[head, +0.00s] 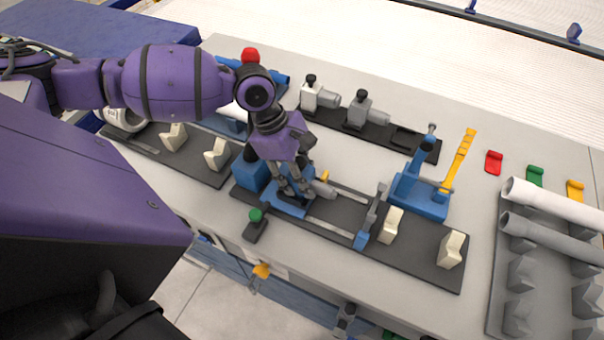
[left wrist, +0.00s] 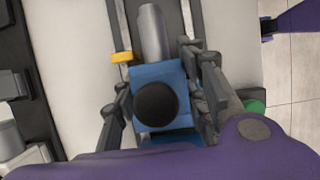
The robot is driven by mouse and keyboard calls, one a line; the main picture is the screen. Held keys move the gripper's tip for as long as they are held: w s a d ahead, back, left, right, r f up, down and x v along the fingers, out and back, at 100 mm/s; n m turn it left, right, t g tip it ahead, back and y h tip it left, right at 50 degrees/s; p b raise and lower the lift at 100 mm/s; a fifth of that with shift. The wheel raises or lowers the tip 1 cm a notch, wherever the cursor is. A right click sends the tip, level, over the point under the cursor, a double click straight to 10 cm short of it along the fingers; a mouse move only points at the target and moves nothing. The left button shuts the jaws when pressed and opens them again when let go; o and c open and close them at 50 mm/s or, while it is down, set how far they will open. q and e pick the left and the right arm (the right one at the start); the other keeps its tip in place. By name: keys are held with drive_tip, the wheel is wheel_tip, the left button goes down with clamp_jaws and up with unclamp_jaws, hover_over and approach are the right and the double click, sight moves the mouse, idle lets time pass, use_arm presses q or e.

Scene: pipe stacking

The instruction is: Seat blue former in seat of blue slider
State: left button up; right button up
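The blue former (left wrist: 142,70), a block with a round black knob and a grey cylinder (left wrist: 151,35), is between the fingertips of my left gripper (left wrist: 158,78) in the left wrist view. The fingers lie close along both its sides and look shut on it. In the head view my left gripper (head: 293,190) points down over the blue slider (head: 285,207) on the long dark base. The grey cylinder (head: 322,189) points right along the rails. My fingers hide most of the former and the seat; I cannot tell whether it is fully down. My right gripper is not in view.
A blue lever fixture (head: 422,190) stands to the right, behind the base (head: 330,225). A dark rack (head: 385,132) behind holds two grey formers with black knobs and an empty slot. Cream supports (head: 390,225) and a green knob (head: 256,215) stand nearby. Pipes lie far right.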

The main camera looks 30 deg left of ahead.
use_arm(q)
drive_tip(key=o, duration=0.5)
drive_tip(key=shift+o, duration=0.2)
drive_tip(key=shift+s, duration=0.1)
drive_tip(key=v, duration=0.7)
drive_tip(key=shift+r, duration=0.25)
